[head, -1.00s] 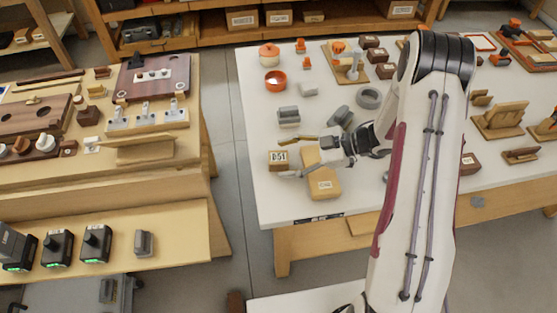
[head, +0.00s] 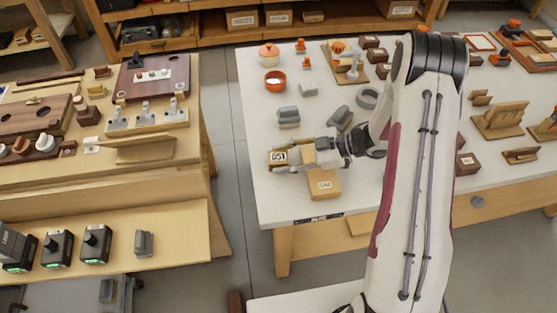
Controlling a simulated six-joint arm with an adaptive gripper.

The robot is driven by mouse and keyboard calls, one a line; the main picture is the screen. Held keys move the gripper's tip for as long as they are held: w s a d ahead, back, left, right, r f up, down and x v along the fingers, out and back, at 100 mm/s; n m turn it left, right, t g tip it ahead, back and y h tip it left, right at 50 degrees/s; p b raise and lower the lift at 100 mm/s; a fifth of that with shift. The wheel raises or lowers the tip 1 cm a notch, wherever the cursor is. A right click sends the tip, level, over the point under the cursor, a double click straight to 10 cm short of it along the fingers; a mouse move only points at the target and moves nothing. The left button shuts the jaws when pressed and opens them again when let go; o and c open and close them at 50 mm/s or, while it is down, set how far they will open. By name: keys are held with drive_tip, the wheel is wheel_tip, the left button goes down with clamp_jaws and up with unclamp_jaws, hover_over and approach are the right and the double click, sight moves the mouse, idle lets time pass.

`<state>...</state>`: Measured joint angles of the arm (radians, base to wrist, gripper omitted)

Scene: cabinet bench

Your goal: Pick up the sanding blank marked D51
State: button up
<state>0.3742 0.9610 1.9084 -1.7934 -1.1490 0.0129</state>
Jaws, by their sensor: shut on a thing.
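The sanding blank marked D51 (head: 279,156) is a small tan block with a white label, near the left edge of the white table (head: 262,195). My gripper (head: 284,157) reaches in from the right and is shut on this blank, with its fingers along the block's sides. Whether the blank touches the table cannot be told. A larger tan block with a white label (head: 323,184) lies just right of the blank, partly under my gripper.
Grey blocks (head: 289,117) and a grey ring (head: 368,98) lie behind my gripper. An orange bowl (head: 275,80) stands farther back. Dark brown blocks and wooden holders (head: 499,121) are on the right. A floor gap separates the left wooden bench (head: 180,150).

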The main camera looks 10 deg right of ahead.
sight(284, 158)
drive_tip(key=shift+r, duration=0.1)
drive_tip(key=shift+r, duration=0.5)
drive_tip(key=c, duration=0.4)
drive_tip(key=shift+r, duration=4.4)
drive_tip(key=shift+c, duration=0.2)
